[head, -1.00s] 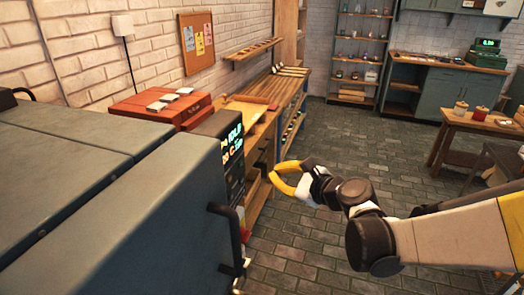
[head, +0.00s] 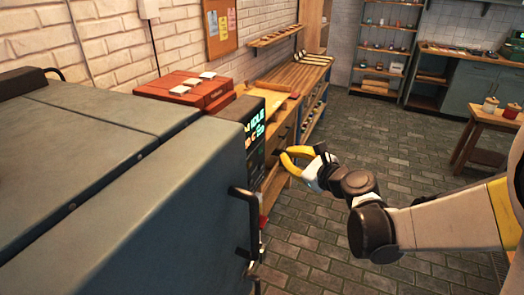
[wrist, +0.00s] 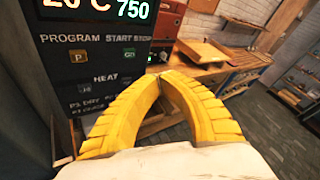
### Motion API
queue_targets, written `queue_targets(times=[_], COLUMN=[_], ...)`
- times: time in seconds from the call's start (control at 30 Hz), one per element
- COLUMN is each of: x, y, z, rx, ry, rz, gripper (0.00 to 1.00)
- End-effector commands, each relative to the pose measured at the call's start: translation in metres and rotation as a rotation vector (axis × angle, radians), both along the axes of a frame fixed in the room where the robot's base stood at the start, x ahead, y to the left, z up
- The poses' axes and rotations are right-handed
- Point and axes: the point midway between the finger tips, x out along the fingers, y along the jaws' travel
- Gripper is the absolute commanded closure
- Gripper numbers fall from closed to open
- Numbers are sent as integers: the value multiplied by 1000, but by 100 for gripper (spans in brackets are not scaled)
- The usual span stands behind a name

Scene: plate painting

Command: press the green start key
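The kiln's dark control panel (wrist: 95,60) fills the left of the wrist view, with the printed words PROGRAM, START and STOP. In the wrist view the tips appear right of and below the green key; no contact is visible. In the head view my gripper (head: 283,161) is just right of the panel (head: 253,140), whose keys are too oblique to make out.
The large grey kiln (head: 150,200) takes up the left, with a dark handle (head: 243,220) standing out from its front. A wooden workbench (head: 300,72) runs along the wall behind. Open tiled floor (head: 330,240) lies to the right.

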Motion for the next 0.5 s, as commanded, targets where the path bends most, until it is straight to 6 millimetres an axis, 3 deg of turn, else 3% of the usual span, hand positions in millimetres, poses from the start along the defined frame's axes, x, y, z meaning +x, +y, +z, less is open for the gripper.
queue_targets(times=[0.2, 0.5], x=[9, 15], y=[27, 42], z=[0, 0], rx=[0, 0], ry=[-1, 0], rz=[2, -1], gripper=[100, 100])
